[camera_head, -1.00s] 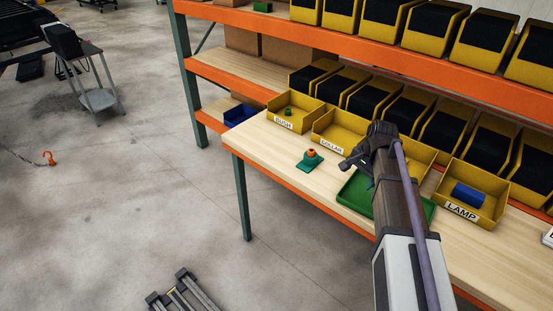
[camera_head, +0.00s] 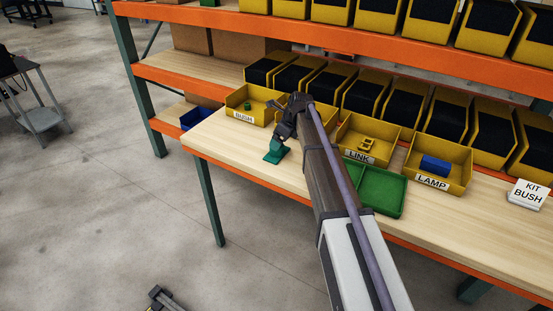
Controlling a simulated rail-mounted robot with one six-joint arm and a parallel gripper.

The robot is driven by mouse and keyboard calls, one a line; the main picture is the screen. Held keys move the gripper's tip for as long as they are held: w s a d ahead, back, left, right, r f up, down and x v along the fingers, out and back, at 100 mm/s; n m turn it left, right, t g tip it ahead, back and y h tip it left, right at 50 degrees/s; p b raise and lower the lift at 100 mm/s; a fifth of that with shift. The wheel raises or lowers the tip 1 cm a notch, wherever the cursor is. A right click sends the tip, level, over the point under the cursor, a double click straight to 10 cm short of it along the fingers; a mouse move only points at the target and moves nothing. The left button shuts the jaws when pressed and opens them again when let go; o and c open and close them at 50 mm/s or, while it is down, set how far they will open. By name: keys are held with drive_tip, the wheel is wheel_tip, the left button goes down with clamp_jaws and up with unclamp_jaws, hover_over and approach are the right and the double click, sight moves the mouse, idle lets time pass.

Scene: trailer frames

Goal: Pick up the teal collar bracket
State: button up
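The teal collar bracket (camera_head: 275,156) is on the light wood worktop, left of the green tray (camera_head: 398,206). Its flat base shows, but its upper part, with the orange piece seen earlier, is hidden behind my gripper. My dark gripper (camera_head: 281,135) is right at the bracket's upper part, pointing down at it. The fingers are small and dark, and I cannot tell whether they are closed on the bracket or only around it.
Yellow bins marked BUSH (camera_head: 237,115), LINK (camera_head: 358,158) and LAMP (camera_head: 432,182) stand behind. A blue block (camera_head: 436,165) lies in the LAMP bin. A KIT BUSH sign (camera_head: 529,194) stands at right. The worktop's front left is clear.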

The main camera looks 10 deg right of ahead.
drive_tip(key=b+x, duration=0.5)
drive_tip(key=shift+a+f, duration=0.1)
drive_tip(key=shift+s+r, duration=0.1)
drive_tip(key=shift+r, duration=0.1)
drive_tip(key=c, duration=1.3)
wheel_tip(320, 180, up, 10)
drive_tip(key=p, duration=1)
drive_tip(key=shift+r+p, duration=0.15)
drive_tip(key=shift+p, duration=0.25)
drive_tip(key=shift+c, duration=0.2)
